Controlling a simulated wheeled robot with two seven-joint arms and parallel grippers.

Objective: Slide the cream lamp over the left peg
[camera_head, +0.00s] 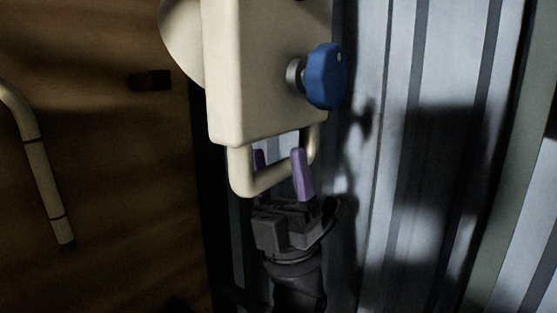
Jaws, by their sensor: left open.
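The cream lamp (255,75) is a cream box in the upper middle, with a blue knob (325,77) on its right side and a looped handle (243,175) below. The top of the lamp runs out of the picture. My left gripper (280,168) is open, its purple fingers on either side of the handle's lower bar. I cannot tell whether the fingers touch the bar. A short dark stub (151,80) sticks out at the left; it may be a peg, but I cannot tell if it is the left one. My right gripper is out of view.
A brown wooden surface (90,190) fills the left side. A bent cream rod (35,165) with dark bands lies against it at far left. Ribbed grey metal panelling (365,200) with dark shadows stands on the right.

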